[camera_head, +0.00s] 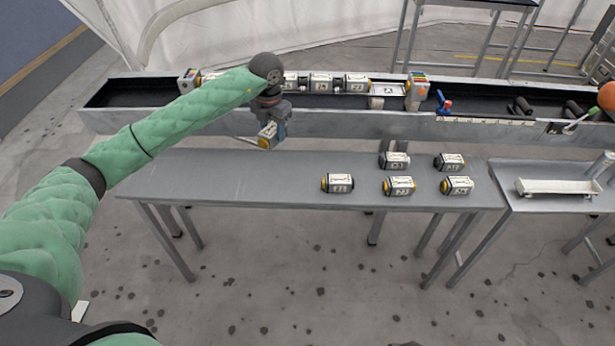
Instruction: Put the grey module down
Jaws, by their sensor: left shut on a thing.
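My left gripper (273,122), at the end of the green-sleeved arm, points down and is shut on a grey module (268,136). The module is a small pale block with a dark band and a yellow end. It shows above the back left part of the grey table (230,185), in front of the trough's front wall. I cannot tell exactly how high it is, but it looks clear of the table top. My right gripper is out of view.
Several similar modules (338,183) lie on the table's right half; its left half is bare. Behind is a long metal trough (340,122) with a row of modules (322,82). A side table (540,203) at right holds a white tray (558,187).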

